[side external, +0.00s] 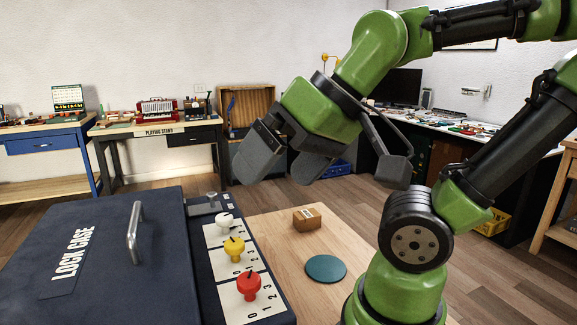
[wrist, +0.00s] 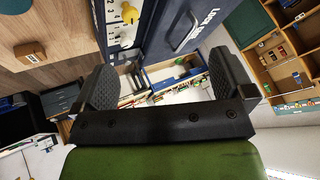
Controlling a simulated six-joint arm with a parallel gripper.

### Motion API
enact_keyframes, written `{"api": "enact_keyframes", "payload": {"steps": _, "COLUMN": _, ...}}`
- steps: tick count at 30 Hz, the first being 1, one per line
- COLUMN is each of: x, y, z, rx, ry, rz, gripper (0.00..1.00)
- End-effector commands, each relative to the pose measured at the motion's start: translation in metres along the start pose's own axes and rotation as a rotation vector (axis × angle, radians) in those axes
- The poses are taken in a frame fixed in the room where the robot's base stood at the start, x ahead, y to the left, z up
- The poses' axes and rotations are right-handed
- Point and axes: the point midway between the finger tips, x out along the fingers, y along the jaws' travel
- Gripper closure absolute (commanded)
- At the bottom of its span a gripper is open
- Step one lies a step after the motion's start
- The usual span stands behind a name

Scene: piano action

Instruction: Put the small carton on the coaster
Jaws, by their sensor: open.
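The small carton (side external: 307,218) is a brown box with a pale label on top, resting on the wooden tabletop. It also shows at the upper left of the wrist view (wrist: 30,52). The coaster (side external: 326,268) is a flat dark teal disc on the same tabletop, nearer the camera and slightly right of the carton. It is bare. In the wrist view, part of a dark teal disc (wrist: 14,5) shows at the top left corner. My gripper (side external: 275,174) is open and empty, raised above the tabletop and apart from the carton. Its two fingers also show in the wrist view (wrist: 160,85).
A dark lock case (side external: 85,250) with a metal handle (side external: 134,232) fills the left front. Its panel carries white, yellow (side external: 234,248) and red (side external: 249,284) knobs beside the carton. The wooden tabletop (side external: 275,235) around carton and coaster is clear.

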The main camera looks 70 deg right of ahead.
Motion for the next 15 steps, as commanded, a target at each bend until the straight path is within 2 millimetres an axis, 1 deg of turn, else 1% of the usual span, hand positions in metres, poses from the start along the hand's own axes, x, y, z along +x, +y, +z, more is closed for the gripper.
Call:
{"api": "enact_keyframes", "payload": {"steps": 1, "x": -0.0021, "y": -0.0008, "z": 0.0049, "rx": -0.006, "ry": 0.000, "rz": -0.009, "gripper": 0.00}}
{"api": "enact_keyframes", "payload": {"steps": 3, "x": -0.0032, "y": -0.0006, "z": 0.0081, "rx": -0.005, "ry": -0.002, "rz": -0.012, "gripper": 0.00}}
{"api": "enact_keyframes", "payload": {"steps": 15, "x": -0.0032, "y": -0.0007, "z": 0.0075, "rx": -0.003, "ry": -0.001, "rz": -0.011, "gripper": 0.00}}
